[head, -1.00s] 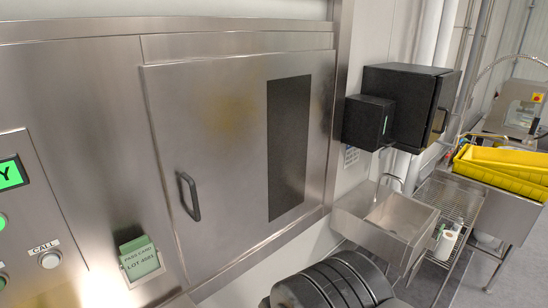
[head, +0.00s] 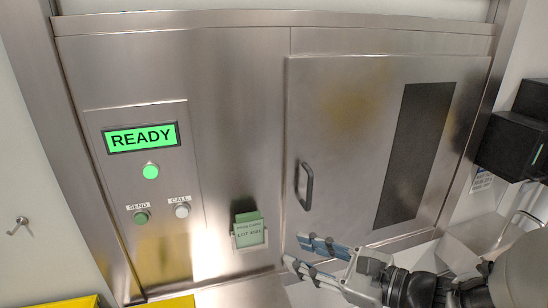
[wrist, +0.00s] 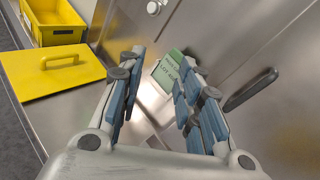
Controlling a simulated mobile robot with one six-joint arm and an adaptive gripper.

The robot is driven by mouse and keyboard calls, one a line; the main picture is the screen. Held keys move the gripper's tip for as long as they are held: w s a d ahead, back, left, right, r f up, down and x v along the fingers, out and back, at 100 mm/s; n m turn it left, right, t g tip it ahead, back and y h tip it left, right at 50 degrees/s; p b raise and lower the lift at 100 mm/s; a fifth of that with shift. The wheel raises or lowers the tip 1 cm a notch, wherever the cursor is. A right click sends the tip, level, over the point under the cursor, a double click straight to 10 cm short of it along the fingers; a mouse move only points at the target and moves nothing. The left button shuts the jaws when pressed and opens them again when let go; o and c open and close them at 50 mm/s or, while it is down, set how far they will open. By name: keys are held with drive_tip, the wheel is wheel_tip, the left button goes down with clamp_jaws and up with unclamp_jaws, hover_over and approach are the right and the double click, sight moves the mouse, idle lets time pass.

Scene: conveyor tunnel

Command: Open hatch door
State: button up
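The hatch door (head: 350,150) is a steel panel with a dark window (head: 415,155) on its right part. It looks closed in its frame. Its black bar handle (head: 305,186) is upright near the door's left edge. My gripper (head: 298,251) is in front of the wall, below the handle and apart from it, with blue-padded fingers pointing left. In the wrist view my gripper (wrist: 158,62) is open and empty, and the handle (wrist: 250,90) lies to the right of the right finger.
Left of the door is a control panel with a green READY display (head: 141,137) and SEND and CALL buttons. A green card sits in a holder (head: 249,234) beside the door. The wrist view shows a yellow lid (wrist: 50,70) and yellow bin (wrist: 55,37) on a steel surface.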

sight(311, 192)
drive_tip(key=w+d+m+t+h, duration=0.55)
drive_tip(key=d+m, duration=0.25)
drive_tip(key=d, duration=0.4)
drive_tip(key=shift+t+y, duration=0.35)
drive_tip(key=shift+y, duration=0.1)
drive_tip(key=x, duration=0.8)
drive_tip(key=b+x, duration=0.1)
drive_tip(key=x, duration=0.8)
drive_tip(key=shift+w+a+f, duration=0.2)
drive_tip(key=shift+w, duration=0.1)
drive_tip(key=shift+c, duration=0.3)
clamp_jaws()
